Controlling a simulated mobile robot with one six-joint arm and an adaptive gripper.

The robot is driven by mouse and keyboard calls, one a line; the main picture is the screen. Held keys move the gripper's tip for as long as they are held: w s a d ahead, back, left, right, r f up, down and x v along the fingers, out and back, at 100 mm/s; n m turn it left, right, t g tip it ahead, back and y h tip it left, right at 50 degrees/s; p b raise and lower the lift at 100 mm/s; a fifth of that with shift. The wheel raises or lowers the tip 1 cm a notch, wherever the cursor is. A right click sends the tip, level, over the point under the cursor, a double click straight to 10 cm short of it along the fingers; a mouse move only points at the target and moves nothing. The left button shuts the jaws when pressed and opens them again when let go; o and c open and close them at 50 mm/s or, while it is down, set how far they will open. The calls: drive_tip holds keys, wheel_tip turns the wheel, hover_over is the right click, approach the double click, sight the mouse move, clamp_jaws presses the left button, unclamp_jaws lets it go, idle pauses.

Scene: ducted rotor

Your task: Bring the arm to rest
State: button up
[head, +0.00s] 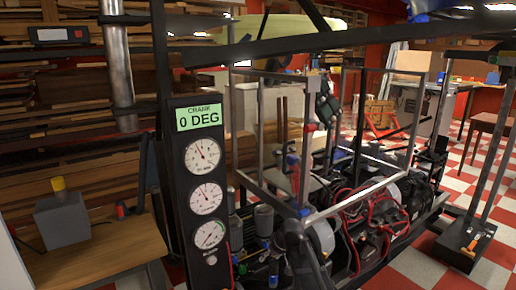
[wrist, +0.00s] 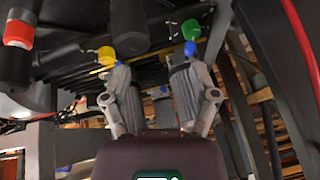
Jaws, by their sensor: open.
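My gripper (wrist: 160,82) shows in the wrist view with its two grey fingers spread apart. Nothing is held between them. Dark cylinders and bars of the machine are beyond and above the fingertips, with a yellow cap (wrist: 105,55), a blue cap (wrist: 190,48) and a green cap (wrist: 191,29) close to the fingers in the picture. I cannot tell whether any of these touch the fingers. In the head view the machine (head: 370,215) stands inside a metal frame, and I cannot surely pick out my gripper among its parts.
A gauge panel (head: 203,180) reading "CRANK 0 DEG" stands in front of the machine. A wooden bench (head: 95,250) with a grey box (head: 62,218) is at left. A red-banded cylinder (wrist: 18,32) is at the wrist view's left.

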drive_tip(key=s+d+f+m+g+h+b, duration=0.1)
drive_tip(key=s+d+f+m+b, duration=0.2)
drive_tip(key=s, duration=0.4)
drive_tip(key=s+d+f+g+h+b, duration=0.1)
drive_tip(key=s+d+f+h, duration=0.1)
drive_tip(key=s+d, duration=0.5)
drive_tip(key=s+d+f+m+g+h+b, duration=0.1)
drive_tip(key=s+d+f+m+g, duration=0.15)
drive_tip(key=s, duration=0.55)
wheel_tip(320, 180, up, 38)
drive_tip(key=p, duration=3.8)
drive_tip(key=shift+w+n+t, duration=0.35)
drive_tip(key=shift+t, duration=0.1)
drive_tip(key=shift+r, duration=0.1)
drive_tip(key=shift+c, duration=1.3)
drive_tip(key=shift+d, duration=0.15)
